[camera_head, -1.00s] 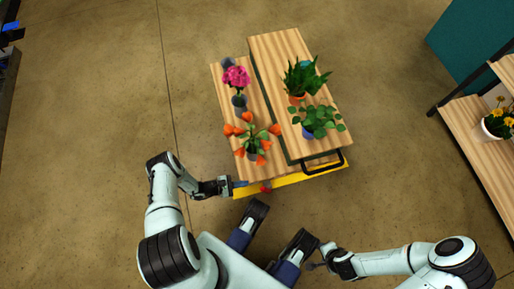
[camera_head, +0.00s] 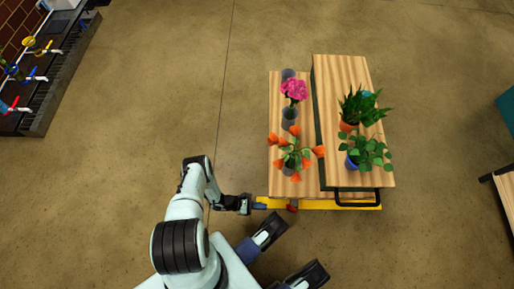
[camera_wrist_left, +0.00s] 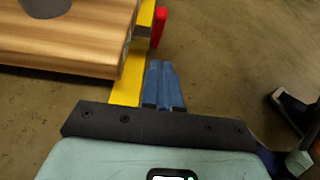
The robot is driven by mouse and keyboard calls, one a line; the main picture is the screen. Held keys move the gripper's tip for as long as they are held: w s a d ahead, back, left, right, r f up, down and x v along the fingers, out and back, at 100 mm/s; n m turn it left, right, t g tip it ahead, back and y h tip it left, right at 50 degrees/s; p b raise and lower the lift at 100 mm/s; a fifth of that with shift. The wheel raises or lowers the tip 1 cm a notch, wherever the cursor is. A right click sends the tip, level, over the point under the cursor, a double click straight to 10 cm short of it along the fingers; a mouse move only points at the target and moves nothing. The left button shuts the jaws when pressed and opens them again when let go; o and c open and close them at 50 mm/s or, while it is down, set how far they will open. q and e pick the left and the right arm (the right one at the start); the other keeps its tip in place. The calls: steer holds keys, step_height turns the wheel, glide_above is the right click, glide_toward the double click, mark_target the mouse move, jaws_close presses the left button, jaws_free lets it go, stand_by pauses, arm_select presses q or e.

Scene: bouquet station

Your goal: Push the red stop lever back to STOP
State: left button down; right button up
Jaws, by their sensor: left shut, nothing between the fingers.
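The red stop lever (camera_head: 292,208) sits at the yellow front bar (camera_head: 340,204) of a two-level wooden plant cart, below its lower left shelf. It also shows as a red upright piece in the left wrist view (camera_wrist_left: 160,27), beyond the fingertips and next to the yellow bar. My left gripper (camera_head: 261,206) is shut and empty at the left end of the yellow bar, a short gap left of the lever. Its blue fingers (camera_wrist_left: 164,84) lie together in the wrist view, apart from the lever. No STOP marking is readable.
The cart's lower shelf (camera_head: 276,105) bears pink and orange flowers in grey pots. The higher shelf (camera_head: 340,75) bears leafy plants, with a black handle (camera_head: 358,202) at its front. A dark rack (camera_head: 50,95) stands far left. Floor left of the cart is clear.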

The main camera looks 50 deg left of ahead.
mark_target(292, 208)
arm_select(q)
steer(key=w+d+b, duration=0.1)
steer(key=w+d, duration=0.4)
steer(key=w, duration=0.1)
steer(key=shift+w+d+f, duration=0.15)
steer(key=shift+d+f, duration=0.05)
arm_select(e)
steer(key=shift+s+d+f+g, duration=0.1)
steer(key=shift+s+f+g, duration=0.25)
steer(key=shift+s, duration=0.5)
steer(key=shift+s+d+f+g, duration=0.1)
steer(key=shift+s+f+g, duration=0.15)
steer(key=shift+s+f, duration=0.4)
steer(key=shift+s+r, duration=0.15)
steer(key=shift+r, duration=0.1)
